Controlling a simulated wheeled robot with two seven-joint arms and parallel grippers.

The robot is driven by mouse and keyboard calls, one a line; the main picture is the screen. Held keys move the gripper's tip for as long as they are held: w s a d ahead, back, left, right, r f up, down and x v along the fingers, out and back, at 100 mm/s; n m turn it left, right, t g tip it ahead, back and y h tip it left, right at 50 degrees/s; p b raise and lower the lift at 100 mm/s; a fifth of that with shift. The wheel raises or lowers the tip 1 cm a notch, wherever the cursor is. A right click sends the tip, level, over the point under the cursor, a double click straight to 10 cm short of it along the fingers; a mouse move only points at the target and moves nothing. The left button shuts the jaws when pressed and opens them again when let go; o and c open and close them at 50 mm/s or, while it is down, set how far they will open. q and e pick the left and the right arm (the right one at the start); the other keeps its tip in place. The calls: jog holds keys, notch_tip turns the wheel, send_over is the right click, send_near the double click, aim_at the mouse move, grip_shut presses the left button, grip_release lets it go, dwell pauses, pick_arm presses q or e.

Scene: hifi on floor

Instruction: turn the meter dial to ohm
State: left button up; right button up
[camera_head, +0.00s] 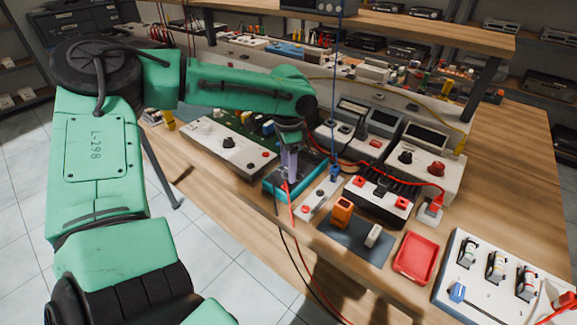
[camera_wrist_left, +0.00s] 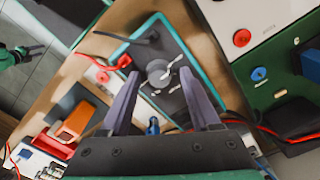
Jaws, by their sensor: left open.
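The meter (camera_head: 273,188) is a dark-faced box with a teal rim, lying near the front edge of the bench. In the left wrist view, the meter (camera_wrist_left: 135,52) shows a round grey dial (camera_wrist_left: 160,73) with a pale pointer. My left gripper (camera_head: 287,176) reaches down over the meter in the head view. In the left wrist view, my left gripper (camera_wrist_left: 160,78) is open, with its two fingers on either side of the dial and a gap between; contact is unclear. The dial markings are too small to read. A green and black part, perhaps my right gripper (camera_wrist_left: 28,53), shows at the left edge there.
Red and black leads run beside the meter. A white control panel (camera_head: 228,145) stands left of it, and a black unit with red terminals (camera_head: 380,197) stands right. An orange block (camera_head: 342,213) and red tray (camera_head: 415,256) lie further right.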

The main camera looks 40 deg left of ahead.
pick_arm(q)
grip_shut()
jog(key=shift+r, duration=0.1)
